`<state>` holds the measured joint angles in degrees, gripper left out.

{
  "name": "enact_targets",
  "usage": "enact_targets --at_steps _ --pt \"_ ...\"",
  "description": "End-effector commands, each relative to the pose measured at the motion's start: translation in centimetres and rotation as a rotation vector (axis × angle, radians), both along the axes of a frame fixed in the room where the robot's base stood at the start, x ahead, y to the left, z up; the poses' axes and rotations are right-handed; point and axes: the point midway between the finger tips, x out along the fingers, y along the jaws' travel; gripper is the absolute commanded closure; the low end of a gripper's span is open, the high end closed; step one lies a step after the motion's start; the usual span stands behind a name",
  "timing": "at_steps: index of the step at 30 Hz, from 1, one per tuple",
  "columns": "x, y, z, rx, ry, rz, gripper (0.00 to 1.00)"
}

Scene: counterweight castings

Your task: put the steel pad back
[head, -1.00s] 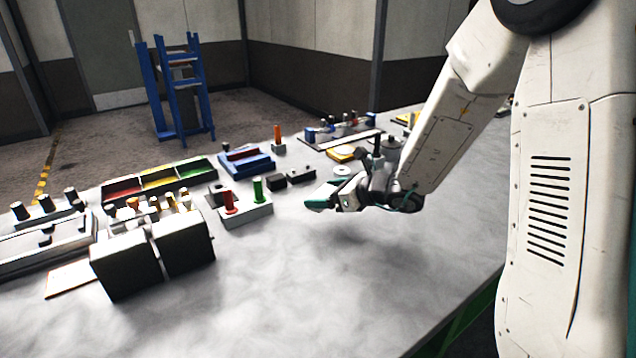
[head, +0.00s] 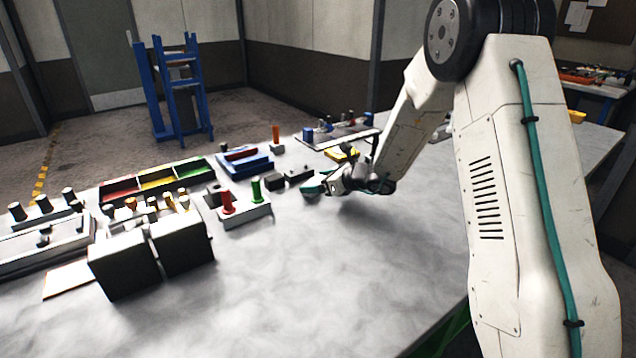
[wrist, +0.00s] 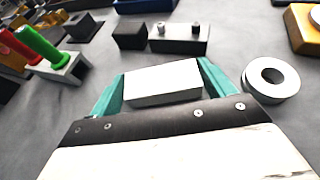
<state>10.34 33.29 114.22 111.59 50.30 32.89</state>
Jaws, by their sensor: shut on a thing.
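My gripper (head: 313,186) is low over the grey bench, right of the red and green peg holder. In the wrist view my gripper (wrist: 162,72) has its teal fingers shut on a flat, pale grey block, which looks like the steel pad (wrist: 163,82). The pad lies crosswise between the fingers, its top face showing. In the head view the pad cannot be made out. Whether it touches the bench is unclear.
Just beyond my gripper are a black cube (wrist: 129,36) and a dark block with two studs (wrist: 180,38). A pale ring (wrist: 272,79) lies close on the right. A holder (head: 246,217) with red and green pegs stands left. The front bench is clear.

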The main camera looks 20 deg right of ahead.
Motion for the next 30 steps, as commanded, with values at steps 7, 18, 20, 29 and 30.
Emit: enact_targets --at_steps 7,18,20,29,30 --pt "0.1 0.0 -0.1 0.001 -0.004 0.000 0.60" --pt "0.0 0.0 -0.5 0.001 -0.002 0.000 0.00" --pt "0.0 0.0 -0.4 0.001 -0.002 0.000 0.00" --pt "-2.3 -2.1 1.2 -0.001 -0.003 -0.003 0.00" --pt "-2.9 -2.7 1.5 0.000 -0.004 -0.005 0.00"
